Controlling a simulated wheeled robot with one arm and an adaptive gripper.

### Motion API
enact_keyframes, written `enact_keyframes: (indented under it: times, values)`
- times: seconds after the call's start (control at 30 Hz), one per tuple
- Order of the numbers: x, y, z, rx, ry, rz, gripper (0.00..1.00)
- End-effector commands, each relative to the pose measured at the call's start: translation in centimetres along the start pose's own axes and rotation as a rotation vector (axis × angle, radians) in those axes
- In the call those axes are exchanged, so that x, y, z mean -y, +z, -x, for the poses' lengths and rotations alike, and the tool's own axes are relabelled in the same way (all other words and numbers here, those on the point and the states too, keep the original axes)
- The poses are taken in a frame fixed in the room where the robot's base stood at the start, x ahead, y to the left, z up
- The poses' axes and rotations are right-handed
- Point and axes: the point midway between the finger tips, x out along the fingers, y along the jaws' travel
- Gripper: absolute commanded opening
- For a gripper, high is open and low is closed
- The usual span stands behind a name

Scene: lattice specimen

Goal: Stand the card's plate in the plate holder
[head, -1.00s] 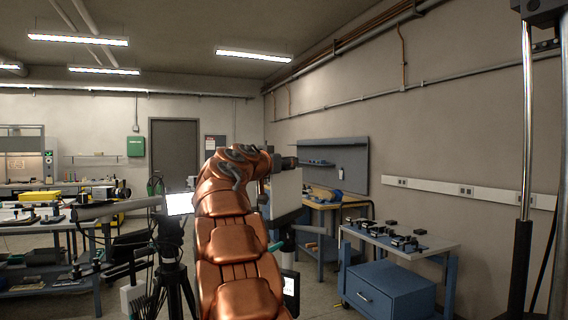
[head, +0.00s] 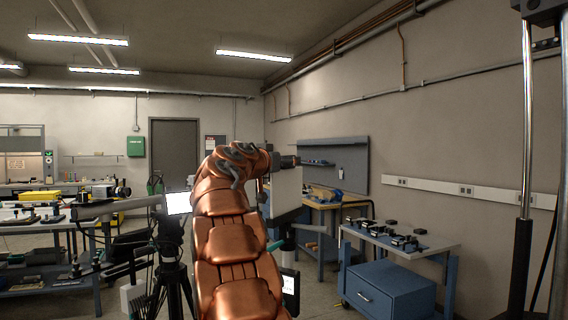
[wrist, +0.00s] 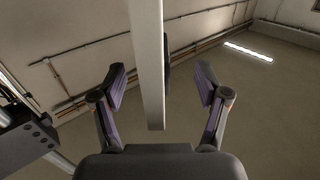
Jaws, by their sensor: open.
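My gripper (wrist: 160,88) is open in the wrist view, with one finger on each side of a pale, flat upright bar or slab edge (wrist: 150,65). Gaps show between the slab and both fingers in the picture; I cannot tell its depth. In the head view my copper arm hides most of the gripper. A pale grey panel (head: 286,190) stands just right of the arm's end; it may be the same slab. I cannot make out the card, and I cannot tell which thing is the card's plate or the plate holder.
A blue trolley (head: 388,290) with small black fixtures on top stands at right. A workbench (head: 325,205) with a grey pegboard (head: 345,165) stands behind. A left bench (head: 40,225) holds equipment. A black tripod (head: 172,265) stands close left of my arm. Floor shows between the trolley and bench.

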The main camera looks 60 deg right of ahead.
Motion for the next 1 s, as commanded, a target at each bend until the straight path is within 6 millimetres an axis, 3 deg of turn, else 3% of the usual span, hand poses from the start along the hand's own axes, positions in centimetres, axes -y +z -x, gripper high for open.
enact_keyframes:
  times: [0.7,1.0]
  values:
    - [0.0,0.1,4.1,-0.002,-0.001,-0.001,0.75]
    - [0.0,0.0,4.4,-0.001,0.0,0.0,0.75]
